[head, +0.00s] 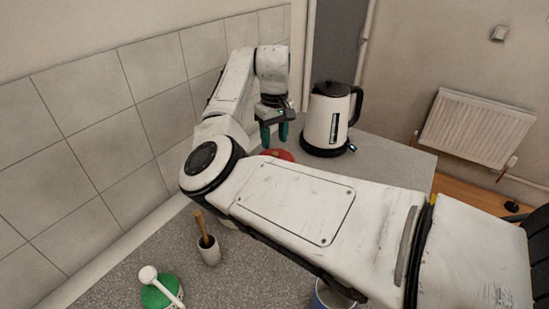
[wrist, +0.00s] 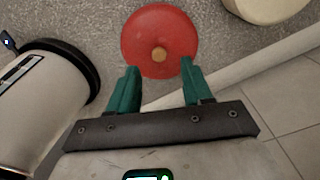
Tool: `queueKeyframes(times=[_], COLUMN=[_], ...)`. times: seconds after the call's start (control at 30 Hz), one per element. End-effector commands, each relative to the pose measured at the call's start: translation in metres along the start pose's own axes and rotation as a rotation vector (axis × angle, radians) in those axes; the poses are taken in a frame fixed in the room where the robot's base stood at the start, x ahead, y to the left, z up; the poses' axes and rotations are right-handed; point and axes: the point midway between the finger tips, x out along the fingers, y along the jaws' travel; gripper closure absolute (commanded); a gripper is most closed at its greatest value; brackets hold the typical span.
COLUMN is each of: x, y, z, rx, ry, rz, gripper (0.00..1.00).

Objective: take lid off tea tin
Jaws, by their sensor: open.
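A round red lid with a tan knob, apparently on the tea tin, shows from above in the wrist view (wrist: 160,32). In the head view only a red part (head: 280,155) shows behind my arm; the tin's body is hidden. My gripper (head: 275,143) has its teal fingers pointing down above the red lid. In the wrist view my gripper (wrist: 160,66) is open and empty, with the lid beyond the fingertips and the knob roughly between the lines of the two fingers.
A white kettle (head: 328,118) stands close, right of my gripper. A cup with a wooden stick (head: 208,248), a green item with a white handle (head: 160,290) and a blue-rimmed container (head: 330,297) stand nearer. A tiled wall (head: 90,130) runs along the left.

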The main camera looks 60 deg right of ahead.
Motion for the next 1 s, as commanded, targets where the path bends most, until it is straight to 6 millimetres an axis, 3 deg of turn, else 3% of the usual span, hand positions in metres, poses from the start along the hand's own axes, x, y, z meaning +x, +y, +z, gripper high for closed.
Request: queueKeyframes(times=[0.3, 0.6, 1.0], x=[0.040, 0.045, 0.044], y=[0.001, 0.001, 0.001], z=[0.000, 0.000, 0.000], rx=[-0.001, -0.001, 0.000], ry=[-0.002, 0.000, 0.000], rz=[-0.002, 0.000, 0.000], gripper=[0.50, 0.51, 0.90])
